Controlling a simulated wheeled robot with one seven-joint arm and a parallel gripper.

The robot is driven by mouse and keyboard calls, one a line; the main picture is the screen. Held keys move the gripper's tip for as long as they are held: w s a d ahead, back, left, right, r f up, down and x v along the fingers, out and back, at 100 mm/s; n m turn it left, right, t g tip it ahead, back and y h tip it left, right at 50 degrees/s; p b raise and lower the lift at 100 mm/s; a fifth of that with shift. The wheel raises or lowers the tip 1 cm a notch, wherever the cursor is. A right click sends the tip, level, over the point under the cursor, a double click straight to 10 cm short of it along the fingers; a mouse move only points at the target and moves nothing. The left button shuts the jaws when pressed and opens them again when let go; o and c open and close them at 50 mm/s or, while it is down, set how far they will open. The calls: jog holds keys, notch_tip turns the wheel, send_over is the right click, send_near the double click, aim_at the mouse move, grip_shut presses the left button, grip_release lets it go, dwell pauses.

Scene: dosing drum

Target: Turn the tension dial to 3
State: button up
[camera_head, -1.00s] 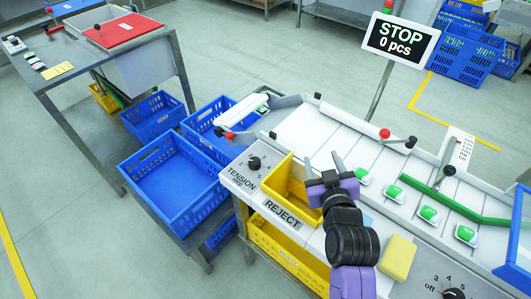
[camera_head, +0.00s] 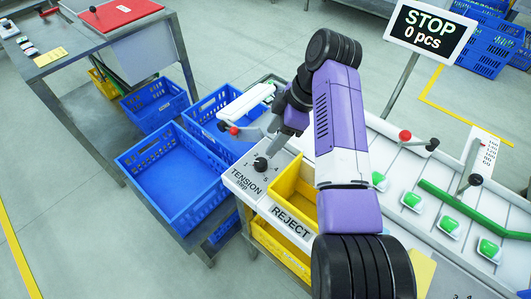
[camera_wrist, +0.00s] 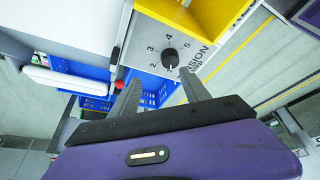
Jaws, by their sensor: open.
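The tension dial is a black round knob (camera_head: 261,164) on a light grey panel (camera_head: 240,184) marked TENSION, with numbers around it. In the wrist view the knob (camera_wrist: 170,57) shows clearly, with the 3, 4 and 5 around its far side. A small pale mark is on the knob's near side, away from the 4; its exact setting is hard to read. My gripper (camera_head: 268,151) is over the panel, close to the knob, partly hidden by my arm. In the wrist view my open gripper (camera_wrist: 160,88) has its fingers apart and empty, with the knob beyond the tips.
A yellow REJECT bin (camera_head: 288,190) adjoins the panel on the right. Blue crates (camera_head: 160,205) stand to the left. A red-knobbed lever (camera_head: 234,130) is close behind the panel.

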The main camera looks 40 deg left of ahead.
aim_at(261, 162)
jog(key=shift+n+g+h, duration=0.3)
jog(key=shift+n, duration=0.3)
jog(key=shift+s+d+p+x, duration=0.1)
jog(key=shift+s+d+x, duration=0.1)
jog(key=shift+x, duration=1.1)
jog(key=shift+s+d+p+x, duration=0.15)
jog(key=shift+s+x, duration=0.05)
jog(key=shift+x, duration=1.05)
jog(key=shift+s+d+p+x, duration=0.1)
jog(key=shift+s+d+x, duration=0.05)
jog(key=shift+x, duration=1.15)
grip_shut()
